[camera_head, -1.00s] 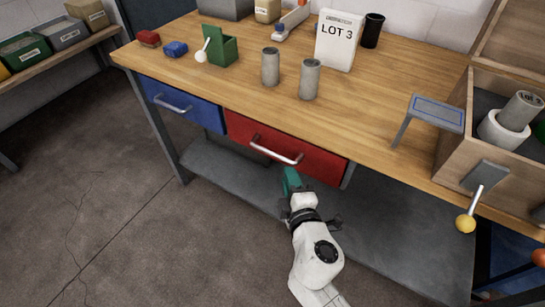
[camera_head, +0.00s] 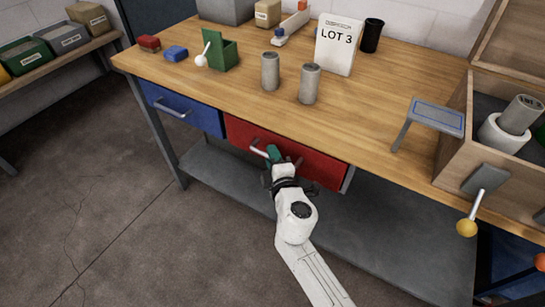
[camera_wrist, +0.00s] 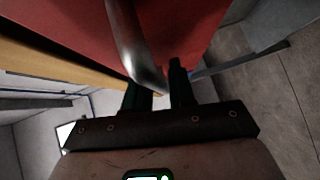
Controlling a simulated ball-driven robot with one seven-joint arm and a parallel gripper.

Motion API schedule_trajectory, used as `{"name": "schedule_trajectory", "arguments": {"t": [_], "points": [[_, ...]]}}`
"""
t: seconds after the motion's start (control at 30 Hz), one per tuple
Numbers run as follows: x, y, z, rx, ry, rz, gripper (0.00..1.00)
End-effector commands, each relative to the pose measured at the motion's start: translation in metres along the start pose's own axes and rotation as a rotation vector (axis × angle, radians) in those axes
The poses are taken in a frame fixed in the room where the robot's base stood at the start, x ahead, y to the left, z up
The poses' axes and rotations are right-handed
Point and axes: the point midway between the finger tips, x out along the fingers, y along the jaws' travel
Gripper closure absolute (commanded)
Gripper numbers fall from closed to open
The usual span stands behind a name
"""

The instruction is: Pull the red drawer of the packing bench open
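The red drawer (camera_head: 308,160) sits under the packing bench top, its front in line with the blue drawer and looking shut. Its silver bar handle (camera_head: 259,150) is partly hidden by my gripper (camera_head: 274,153) in the head view. In the wrist view the handle (camera_wrist: 127,40) runs down from the red front (camera_wrist: 185,35) to the dark fingers of my gripper (camera_wrist: 160,82). The fingers stand apart, with the handle's lower end at the gap between them. I cannot tell whether they touch it.
The blue drawer (camera_head: 185,107) is to the left, above a grey lower shelf (camera_head: 225,172). The wooden bench top (camera_head: 250,95) carries two grey cylinders, a LOT 3 box (camera_head: 338,45) and a small stand (camera_head: 437,115). The floor in front is clear.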

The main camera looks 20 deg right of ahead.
Motion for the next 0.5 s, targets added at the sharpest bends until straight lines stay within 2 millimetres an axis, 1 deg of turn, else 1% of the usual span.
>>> {"name": "schedule_trajectory", "arguments": {"t": [0.2, 0.43, 0.47, 0.5], "points": [[0.0002, 0.0003, 0.0002, 0.0, 0.0, 0.0, 0.76], [0.0001, 0.0002, 0.0001, 0.0, 0.0, 0.0, 0.98], [0.0001, 0.0002, 0.0001, 0.0, 0.0, 0.0, 1.0], [0.0, 0.0001, 0.0001, 0.0, 0.0, 0.0, 1.0]]}}
